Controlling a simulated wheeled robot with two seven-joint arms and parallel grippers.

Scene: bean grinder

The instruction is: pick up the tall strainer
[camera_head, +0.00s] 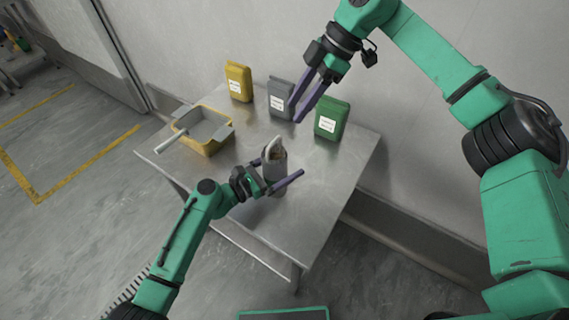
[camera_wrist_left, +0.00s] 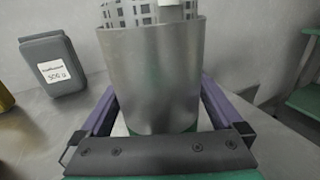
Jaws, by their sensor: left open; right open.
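The tall strainer (camera_head: 276,145) shows as a light piece rising from the top of a grey metal cylinder (camera_head: 275,168) on the table. In the left wrist view the strainer (camera_wrist_left: 121,14) is a perforated wall above the rim of the cylinder (camera_wrist_left: 152,75); its lower part is hidden inside. My left gripper (camera_head: 280,174) is open, with one purple finger on each side of the cylinder. Whether the fingers touch it I cannot tell. My right gripper (camera_head: 295,113) is open and empty, above the back of the table near the grey bag.
A yellow-sided bin (camera_head: 208,147) with a grey tray and white handle stands on the left of the steel table (camera_head: 325,185). Yellow (camera_head: 239,82), grey (camera_head: 281,97) and green (camera_head: 331,120) bags stand along the back by the wall. The table's right side is clear.

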